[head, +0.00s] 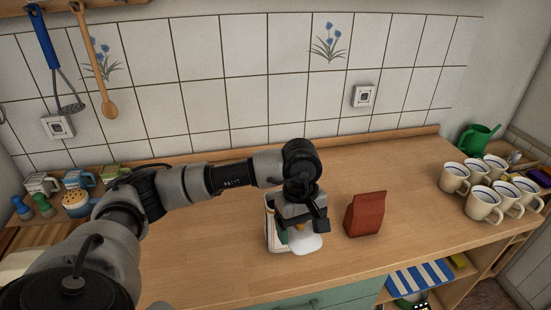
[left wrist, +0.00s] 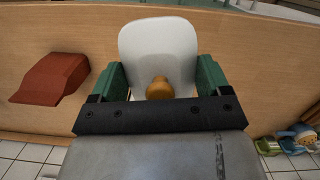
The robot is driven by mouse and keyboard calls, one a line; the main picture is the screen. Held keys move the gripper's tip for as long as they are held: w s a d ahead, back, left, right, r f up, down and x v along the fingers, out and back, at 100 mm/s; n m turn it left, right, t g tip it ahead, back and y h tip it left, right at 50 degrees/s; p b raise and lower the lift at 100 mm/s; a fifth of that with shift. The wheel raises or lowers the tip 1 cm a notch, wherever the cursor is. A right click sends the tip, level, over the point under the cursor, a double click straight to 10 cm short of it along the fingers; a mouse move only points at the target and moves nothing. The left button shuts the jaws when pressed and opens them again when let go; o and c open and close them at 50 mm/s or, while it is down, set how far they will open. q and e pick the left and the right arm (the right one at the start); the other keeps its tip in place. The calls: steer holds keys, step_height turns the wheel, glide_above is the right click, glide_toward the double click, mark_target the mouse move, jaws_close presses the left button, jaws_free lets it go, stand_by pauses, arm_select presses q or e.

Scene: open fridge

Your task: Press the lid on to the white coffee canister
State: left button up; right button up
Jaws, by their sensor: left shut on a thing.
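The white coffee canister (head: 273,236) stands on the wooden counter, largely hidden behind my left gripper (head: 300,224). The white lid (head: 307,244), rounded at the corners, shows at the gripper's tips, in front of and to the right of the visible canister wall. In the left wrist view the lid (left wrist: 158,42) sits between the green fingers of my left gripper (left wrist: 161,78), which are shut on it. Its wooden knob (left wrist: 160,88) points toward the camera. Whether the lid touches the canister's rim cannot be told. My right gripper is not in view.
A dark red bag (head: 366,214) stands close to the right of the lid. Several white mugs (head: 484,204) and a green watering can (head: 478,139) are at the far right. Jars (head: 78,204) stand at the left. The counter between bag and mugs is clear.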

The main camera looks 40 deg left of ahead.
arm_select(q)
steer(key=w+a+r+n+t+p, duration=0.25)
steer(key=w+a+r+n, duration=0.5)
steer(key=n, duration=0.75)
step_height(320, 180, down, 6)
steer(key=a+b, duration=0.1)
steer(key=b, duration=0.2)
steer(key=shift+n+g, duration=0.4)
steer(key=shift+g, duration=0.05)
steer(key=shift+b, duration=0.4)
stand_by(0.6)
steer(key=shift+f+b, duration=0.55)
steer(key=shift+f, duration=0.05)
stand_by(0.5)
